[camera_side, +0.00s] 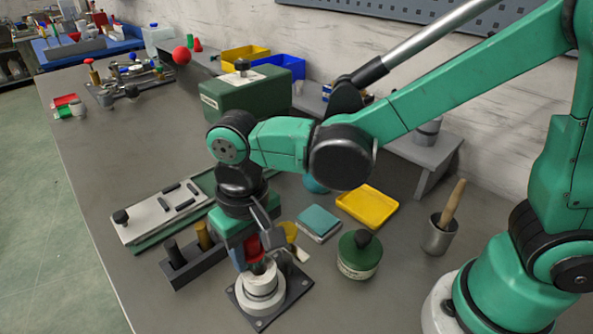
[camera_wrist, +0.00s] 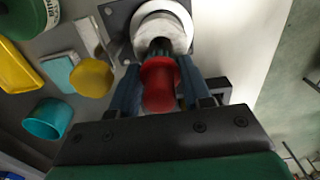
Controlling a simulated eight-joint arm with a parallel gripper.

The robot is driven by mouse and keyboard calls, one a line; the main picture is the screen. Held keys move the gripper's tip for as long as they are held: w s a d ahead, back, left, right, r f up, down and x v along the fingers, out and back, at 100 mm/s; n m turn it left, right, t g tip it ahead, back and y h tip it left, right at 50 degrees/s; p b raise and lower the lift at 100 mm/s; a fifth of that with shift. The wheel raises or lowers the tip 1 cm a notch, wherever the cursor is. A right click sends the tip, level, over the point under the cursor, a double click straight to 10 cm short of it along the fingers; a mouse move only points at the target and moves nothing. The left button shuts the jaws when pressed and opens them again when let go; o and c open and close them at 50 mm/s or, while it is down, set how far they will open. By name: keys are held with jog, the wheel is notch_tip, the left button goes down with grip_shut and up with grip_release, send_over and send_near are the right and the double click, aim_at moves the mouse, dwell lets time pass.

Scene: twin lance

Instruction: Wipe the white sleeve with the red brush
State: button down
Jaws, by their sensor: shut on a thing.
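My gripper (camera_side: 252,248) points down and is shut on the red brush. In the wrist view, my gripper's two blue-grey fingers (camera_wrist: 158,88) stand either side of the brush's red handle (camera_wrist: 159,84). The red brush (camera_side: 254,249) is mostly hidden by my gripper in the side view. The white sleeve (camera_side: 261,290) stands upright on a dark square plate, directly below the brush. In the wrist view the sleeve (camera_wrist: 178,20) is a white ring, and the brush's dark end overlaps its opening. I cannot tell how deep that end sits in it.
A dark block with a black peg and a brass peg (camera_side: 203,236) stands close left of the sleeve. A green round tin (camera_side: 359,257), a teal pad (camera_side: 319,222) and a yellow tray (camera_side: 369,206) lie to the right. The front bench area is clear.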

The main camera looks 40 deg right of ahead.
jog(key=s, duration=0.4)
jog(key=shift+s+d+f, duration=0.1)
jog(key=shift+s+d, duration=0.2)
jog(key=shift+s, duration=0.1)
jog(key=shift+s+a, duration=0.15)
jog(key=shift+a, duration=0.45)
jog(key=shift+w+a, duration=0.2)
jog(key=shift+w, duration=1.5)
jog(key=shift+w+a, duration=0.2)
jog(key=shift+w, duration=1.5)
jog(key=shift+s+d, duration=0.25)
jog(key=shift+s, duration=1.5)
jog(key=shift+s+d, duration=0.2)
jog(key=shift+s, duration=1.55)
notch_tip(320, 180, up, 8)
jog(key=shift+r, duration=0.2)
jog(key=shift+w, duration=0.15)
